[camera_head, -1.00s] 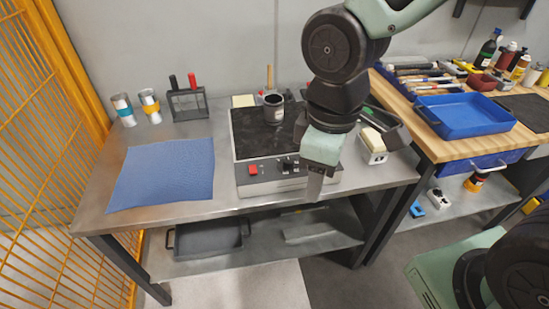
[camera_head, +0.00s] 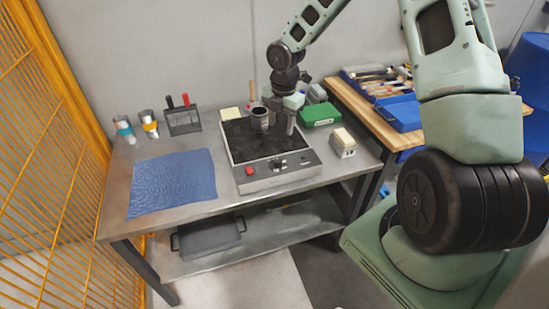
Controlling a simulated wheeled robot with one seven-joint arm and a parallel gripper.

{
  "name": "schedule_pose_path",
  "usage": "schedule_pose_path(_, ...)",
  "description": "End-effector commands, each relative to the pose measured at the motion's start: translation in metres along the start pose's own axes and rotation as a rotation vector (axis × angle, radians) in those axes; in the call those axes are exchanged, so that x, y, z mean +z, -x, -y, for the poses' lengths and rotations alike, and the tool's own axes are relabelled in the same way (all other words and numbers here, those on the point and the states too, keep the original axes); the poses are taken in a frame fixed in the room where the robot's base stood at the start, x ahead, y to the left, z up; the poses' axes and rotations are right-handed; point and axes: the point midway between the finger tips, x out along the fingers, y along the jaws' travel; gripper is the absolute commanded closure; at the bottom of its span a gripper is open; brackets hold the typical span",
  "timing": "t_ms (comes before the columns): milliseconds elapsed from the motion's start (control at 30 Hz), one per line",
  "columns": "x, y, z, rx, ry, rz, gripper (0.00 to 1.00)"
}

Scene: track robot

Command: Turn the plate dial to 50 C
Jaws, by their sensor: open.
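The hot plate (camera_head: 239,147) stands on the metal bench, with a black top and a light front panel. Its front panel carries a red switch (camera_head: 250,171) at the left and a small dark dial (camera_head: 276,163) in the middle. The dial's marks are too small to read. My gripper (camera_head: 283,128) is open, pointing down over the plate's back right, just right of the cup. It is behind the dial and apart from it. Whether it touches the cup I cannot tell.
A blue mat (camera_head: 172,183) lies left of the plate. Two banded metal cups (camera_head: 124,130) and a black rack (camera_head: 183,121) stand behind it. A white block-like box (camera_head: 343,143) and a green box (camera_head: 320,115) are at the right. The bench front is clear.

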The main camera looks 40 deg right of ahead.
Motion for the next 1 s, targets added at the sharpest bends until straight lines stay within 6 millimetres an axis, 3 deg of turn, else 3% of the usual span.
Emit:
schedule_pose_path(600, -0.002, -0.123, 0.000, -0.003, 0.000, -0.002, 0.50)
schedule_pose_path(800, -0.002, -0.144, 0.000, -0.001, 0.000, -0.001, 0.50)
schedule_pose_path(1000, -0.002, -0.150, 0.000, 0.000, -0.001, -0.001, 0.50)
